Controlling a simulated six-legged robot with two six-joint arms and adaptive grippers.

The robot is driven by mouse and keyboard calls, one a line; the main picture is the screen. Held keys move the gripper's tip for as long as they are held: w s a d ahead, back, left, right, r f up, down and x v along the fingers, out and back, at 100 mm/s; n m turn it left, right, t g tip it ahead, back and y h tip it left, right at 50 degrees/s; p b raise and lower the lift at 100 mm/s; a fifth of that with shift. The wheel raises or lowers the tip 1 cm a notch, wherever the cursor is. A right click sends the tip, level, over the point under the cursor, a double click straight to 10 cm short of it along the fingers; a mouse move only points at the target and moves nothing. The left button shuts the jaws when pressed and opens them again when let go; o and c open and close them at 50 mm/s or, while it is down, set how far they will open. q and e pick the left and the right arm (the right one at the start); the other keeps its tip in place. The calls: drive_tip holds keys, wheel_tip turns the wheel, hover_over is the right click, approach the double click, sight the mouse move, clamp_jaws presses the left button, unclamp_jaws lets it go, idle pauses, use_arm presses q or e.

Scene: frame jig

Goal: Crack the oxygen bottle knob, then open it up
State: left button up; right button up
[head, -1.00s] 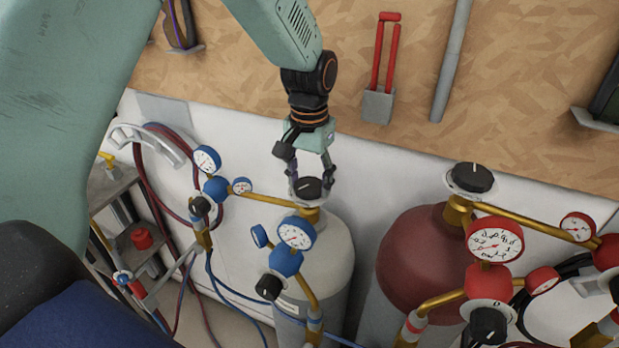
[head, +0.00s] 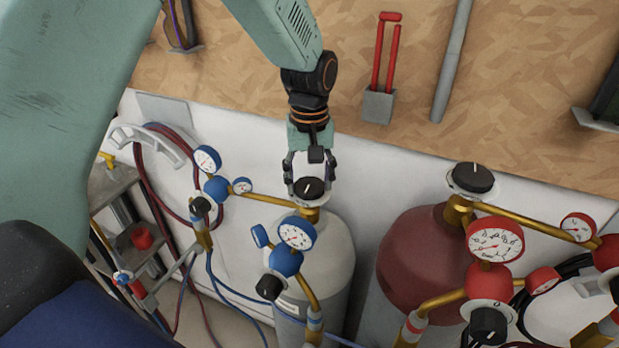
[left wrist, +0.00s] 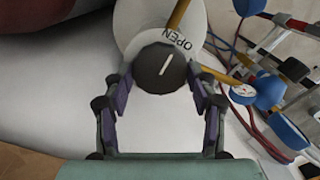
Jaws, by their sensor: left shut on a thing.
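The oxygen bottle (head: 325,250) is the pale grey cylinder with blue gauges. Its black knob (head: 309,188) sits on top, with a white pointer line. My left gripper (head: 311,178) comes down from above, with its fingers on either side of the knob and shut on it. My right gripper is not in view.
A blue-ringed gauge (head: 296,233) and brass pipes stand in front of the knob. A dark red bottle (head: 418,262) with red gauges (head: 495,243) is to the right. A white wall and wooden board are close behind.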

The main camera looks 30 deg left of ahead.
sight(310, 185)
use_arm(q)
drive_tip(key=shift+w+r, duration=0.1)
idle(0.3)
drive_tip(key=o, duration=1.1)
drive_tip(key=shift+o, duration=0.2)
wheel_tip(310, 185, up, 12)
wheel_tip(310, 185, down, 12)
drive_tip(key=shift+f, duration=0.15)
idle(0.5)
